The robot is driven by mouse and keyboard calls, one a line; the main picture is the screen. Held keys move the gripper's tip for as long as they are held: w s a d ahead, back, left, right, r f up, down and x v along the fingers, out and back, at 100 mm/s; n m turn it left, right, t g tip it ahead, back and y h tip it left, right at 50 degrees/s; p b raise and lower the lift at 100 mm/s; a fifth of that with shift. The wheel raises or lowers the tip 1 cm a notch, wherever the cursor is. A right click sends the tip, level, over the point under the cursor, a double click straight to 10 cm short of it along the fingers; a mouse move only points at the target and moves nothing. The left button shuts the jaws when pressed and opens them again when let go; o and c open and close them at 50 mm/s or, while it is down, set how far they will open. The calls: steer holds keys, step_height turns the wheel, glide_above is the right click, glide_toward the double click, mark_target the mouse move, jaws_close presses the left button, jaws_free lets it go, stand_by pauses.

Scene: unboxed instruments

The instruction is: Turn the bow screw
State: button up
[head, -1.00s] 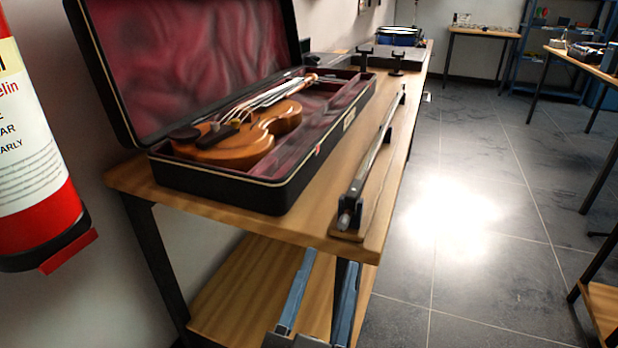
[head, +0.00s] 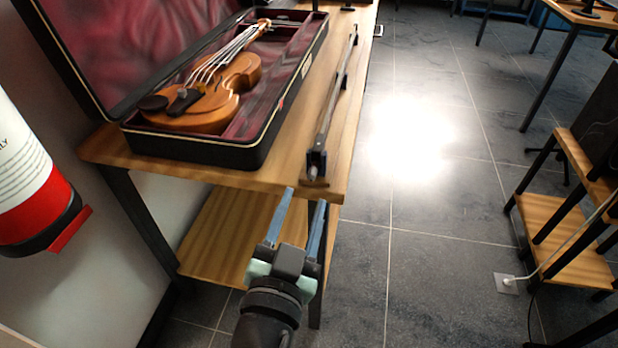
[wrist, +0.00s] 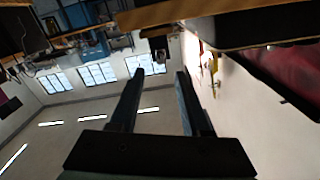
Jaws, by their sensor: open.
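The bow (head: 335,95) lies lengthwise along the right edge of the wooden table, raised on a small dark holder. Its near end, with the bow screw (head: 312,172), points toward me at the table's front right corner. My gripper (head: 303,197) is open and empty, in front of that corner and a little short of the screw. In the wrist view, my gripper (wrist: 158,72) shows two parallel fingers apart with nothing between them. A small dark block (wrist: 160,45) shows beyond the fingertips at the table edge; I cannot tell the screw itself there.
An open black violin case (head: 245,152) with red lining stands on the table (head: 215,175), left of the bow. A violin (head: 215,100) lies in it. A fire extinguisher (head: 35,185) hangs at the left. A lower shelf (head: 225,240) lies under the table.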

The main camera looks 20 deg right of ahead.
mark_target(311, 177)
steer(key=shift+x, duration=2.7)
jaws_close()
